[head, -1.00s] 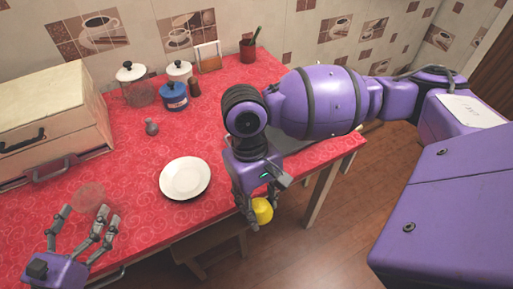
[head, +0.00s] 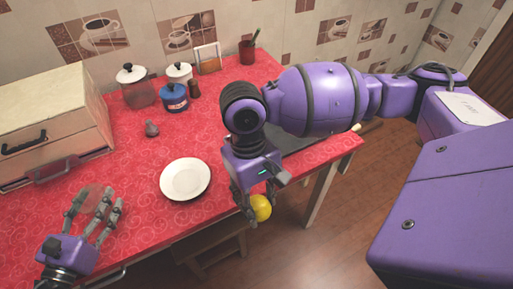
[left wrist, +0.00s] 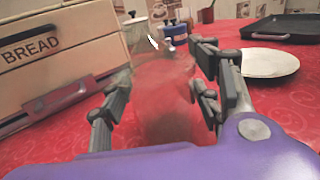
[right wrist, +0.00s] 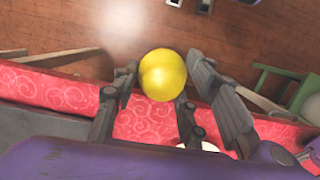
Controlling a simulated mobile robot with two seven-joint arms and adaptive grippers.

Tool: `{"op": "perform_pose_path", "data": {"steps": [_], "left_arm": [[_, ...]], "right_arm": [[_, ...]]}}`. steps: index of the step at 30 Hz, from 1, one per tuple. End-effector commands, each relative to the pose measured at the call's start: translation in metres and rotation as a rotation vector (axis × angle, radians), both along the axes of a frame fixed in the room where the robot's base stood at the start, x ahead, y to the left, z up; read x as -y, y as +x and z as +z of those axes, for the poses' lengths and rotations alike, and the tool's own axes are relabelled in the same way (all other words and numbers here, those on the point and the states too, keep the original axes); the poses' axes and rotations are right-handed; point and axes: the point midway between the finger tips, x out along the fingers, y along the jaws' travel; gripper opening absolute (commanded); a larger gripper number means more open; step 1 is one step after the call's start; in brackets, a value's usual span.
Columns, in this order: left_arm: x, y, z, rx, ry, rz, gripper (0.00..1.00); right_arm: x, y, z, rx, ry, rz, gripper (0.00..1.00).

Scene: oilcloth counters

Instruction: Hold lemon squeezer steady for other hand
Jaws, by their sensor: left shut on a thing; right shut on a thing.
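The lemon squeezer (head: 93,197) is a clear, see-through glass piece on the red counter, hard to make out against the cloth. In the left wrist view the squeezer (left wrist: 165,85) stands between the fingers. My left gripper (head: 96,206) is shut on it, with fingers on both sides; they partly hide it in the head view. My right gripper (head: 250,213) is shut on a yellow lemon (head: 261,208), held just off the counter's front edge. The lemon also shows in the right wrist view (right wrist: 162,75) between the fingertips.
A white plate (head: 185,179) lies between my grippers. A wooden bread box (head: 48,130) stands at the left. Glass and blue jars (head: 173,97) stand at the back, with a small grey item (head: 152,129) nearer. A dark pan (left wrist: 285,27) sits at the right.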

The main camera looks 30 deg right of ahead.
Motion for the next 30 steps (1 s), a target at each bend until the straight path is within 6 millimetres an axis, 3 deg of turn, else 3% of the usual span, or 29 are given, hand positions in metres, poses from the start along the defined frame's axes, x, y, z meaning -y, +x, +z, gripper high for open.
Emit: {"op": "perform_pose_path", "data": {"steps": [3,17,20,23,30], "left_arm": [[0.0,0.0,0.0,0.0,0.0,-0.001,0.23],[0.0,0.0,0.0,0.0,0.0,-0.001,0.23],[0.0,0.0,0.0,0.0,0.0,-0.001,0.23],[0.0,0.0,0.0,0.001,0.001,-0.001,0.23],[0.0,0.0,0.0,0.001,0.0,0.0,0.23]], "right_arm": [[0.0,0.001,0.001,0.004,0.0,0.001,0.19],[-0.008,0.009,0.009,0.024,0.004,0.012,0.19],[-0.029,0.02,0.02,0.04,0.007,0.046,0.19],[-0.064,0.041,0.035,0.055,0.009,0.081,0.19],[-0.159,0.102,0.071,0.086,0.006,0.125,0.19]]}}
